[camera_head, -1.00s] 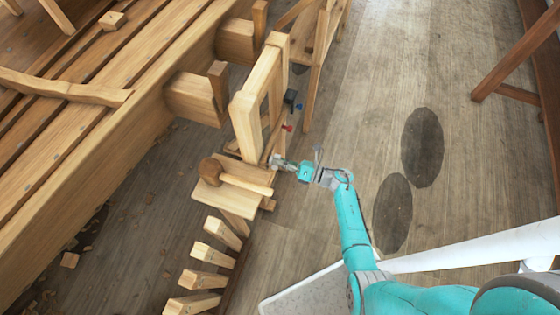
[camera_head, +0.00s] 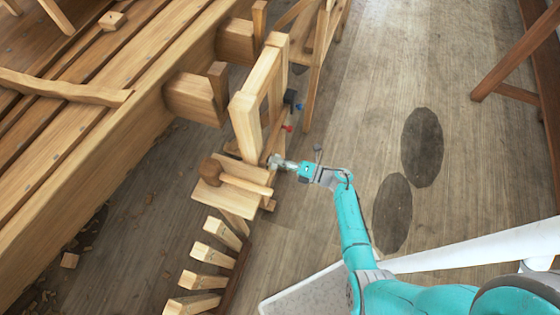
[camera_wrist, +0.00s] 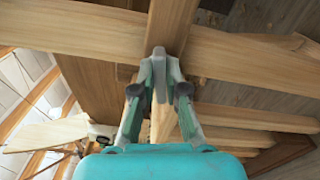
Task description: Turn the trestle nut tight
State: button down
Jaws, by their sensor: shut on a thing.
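The wooden trestle (camera_head: 246,126) stands beside the hull, with an upright frame and a low board. My gripper (camera_head: 277,162) reaches it from the right, at the lower part of the frame. In the wrist view my gripper (camera_wrist: 160,84) is shut on a small grey metal piece, the trestle nut (camera_wrist: 159,65), in front of where an upright post crosses a horizontal beam. The fingers hide most of the nut, and I cannot see its thread or how closely it sits against the wood.
A wooden mallet (camera_head: 236,177) lies on the trestle's low board, just left of my gripper. The planked hull (camera_head: 75,145) fills the left. The floor (camera_head: 350,100) to the right is clear.

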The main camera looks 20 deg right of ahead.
jog(key=shift+w+r, duration=0.1)
jog(key=c, duration=1.2)
grip_release()
jog(key=shift+d, duration=0.1)
jog(key=v, duration=1.2)
